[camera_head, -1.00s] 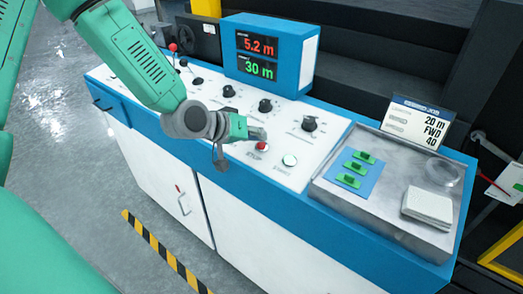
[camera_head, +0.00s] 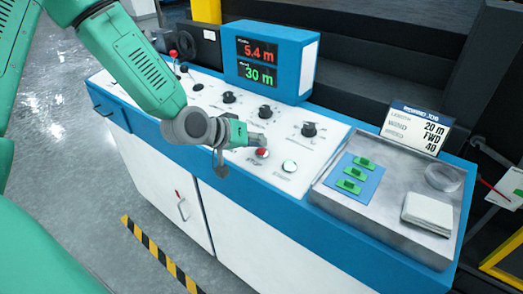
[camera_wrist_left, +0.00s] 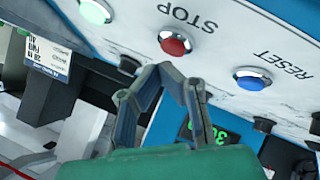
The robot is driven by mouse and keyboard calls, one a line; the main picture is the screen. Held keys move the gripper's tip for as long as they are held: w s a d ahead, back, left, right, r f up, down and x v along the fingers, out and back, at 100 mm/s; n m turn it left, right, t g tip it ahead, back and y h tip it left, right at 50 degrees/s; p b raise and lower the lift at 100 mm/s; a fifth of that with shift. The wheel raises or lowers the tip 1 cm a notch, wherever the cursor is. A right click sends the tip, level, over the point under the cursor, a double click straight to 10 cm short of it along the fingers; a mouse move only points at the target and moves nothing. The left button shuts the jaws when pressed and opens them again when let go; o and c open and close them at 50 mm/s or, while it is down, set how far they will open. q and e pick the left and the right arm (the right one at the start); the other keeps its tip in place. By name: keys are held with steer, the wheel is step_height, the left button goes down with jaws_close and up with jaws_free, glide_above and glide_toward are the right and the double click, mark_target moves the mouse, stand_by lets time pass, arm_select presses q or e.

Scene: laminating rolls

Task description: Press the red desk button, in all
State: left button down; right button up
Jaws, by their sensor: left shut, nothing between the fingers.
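The red button (camera_head: 262,153) is on the sloping white top of the blue and white control desk (camera_head: 258,222), near its front edge. In the left wrist view the red button (camera_wrist_left: 175,43) sits in a metal ring beside the word STOP. My left gripper (camera_head: 262,140) is just behind the button in the head view, with its fingers shut and empty. In the left wrist view the fingertips (camera_wrist_left: 172,70) meet close below the button in the picture. I cannot tell whether they touch it. My right gripper is not in view.
A green button (camera_head: 289,166) is right of the red one. A blue button (camera_wrist_left: 252,78) marked RESET shows in the left wrist view. Black knobs (camera_head: 309,130) stand behind. The display box (camera_head: 271,58) reads 5.4 m and 30 m. A metal tray (camera_head: 330,199) is at the right.

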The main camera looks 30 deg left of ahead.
arm_select(q)
steer(key=shift+f, duration=0.35)
stand_by(0.3)
steer(key=shift+w+f+b, duration=0.1)
steer(key=shift+f+b, duration=0.3)
steer(key=shift+b, duration=0.05)
stand_by(0.5)
steer(key=shift+r, duration=0.1)
steer(key=shift+s+r+p, duration=0.2)
steer(key=shift+r+p, duration=0.55)
steer(key=shift+p, duration=0.05)
steer(key=r+p, duration=0.4)
steer(key=r, duration=0.1)
steer(key=shift+s+p, duration=0.35)
steer(key=shift+f, duration=0.1)
